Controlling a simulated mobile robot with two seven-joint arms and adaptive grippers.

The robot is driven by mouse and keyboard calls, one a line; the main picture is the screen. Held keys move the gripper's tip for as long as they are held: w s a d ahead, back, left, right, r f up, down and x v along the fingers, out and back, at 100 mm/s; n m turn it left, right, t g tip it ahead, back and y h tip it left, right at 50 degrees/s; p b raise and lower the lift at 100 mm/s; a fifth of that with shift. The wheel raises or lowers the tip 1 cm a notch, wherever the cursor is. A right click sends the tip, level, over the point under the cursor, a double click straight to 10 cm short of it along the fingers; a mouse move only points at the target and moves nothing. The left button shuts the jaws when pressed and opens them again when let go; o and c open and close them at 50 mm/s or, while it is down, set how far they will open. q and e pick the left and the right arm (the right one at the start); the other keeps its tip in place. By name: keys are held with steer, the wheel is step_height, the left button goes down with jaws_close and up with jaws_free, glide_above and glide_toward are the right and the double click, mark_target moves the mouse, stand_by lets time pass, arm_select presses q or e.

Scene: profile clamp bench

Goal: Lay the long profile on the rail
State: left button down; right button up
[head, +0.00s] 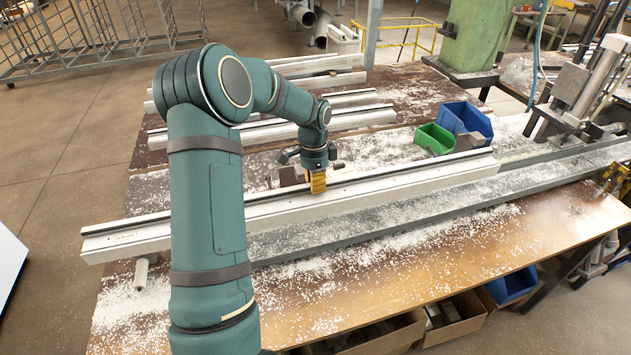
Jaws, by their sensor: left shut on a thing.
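The long profile (400,185) is a pale bar with a dark strip along its top. It stretches from the left edge of the bench to near the green bin. My left gripper (317,184) is shut on it around mid-length, with its yellow finger pad on the near face. The grey-green rail (440,213) runs along the bench in front of the profile, roughly parallel, and on to the right. I cannot tell whether the profile touches the rail or bench. My left arm hides part of the profile and the rail's left end. My right gripper is not in view.
Other pale profiles (350,117) lie behind on the bench. A green bin (434,139) and a blue bin (465,122) stand behind the profile's right end. A clamp machine (590,85) stands at back right. White chips litter the wooden bench top (400,270).

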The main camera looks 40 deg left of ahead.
arm_select(q)
steer(key=shift+f+b, duration=1.55)
steer(key=shift+f, duration=0.65)
steer(key=shift+f+b, duration=0.85)
steer(key=shift+f, duration=0.7)
steer(key=shift+f+b, duration=0.6)
steer(key=shift+f, duration=0.45)
steer(key=shift+d+f, duration=0.1)
steer(key=shift+f, duration=0.3)
steer(key=c, duration=1.1)
jaws_free()
steer(key=shift+s, duration=0.2)
steer(key=shift+o, duration=0.2)
steer(key=shift+f, duration=0.1)
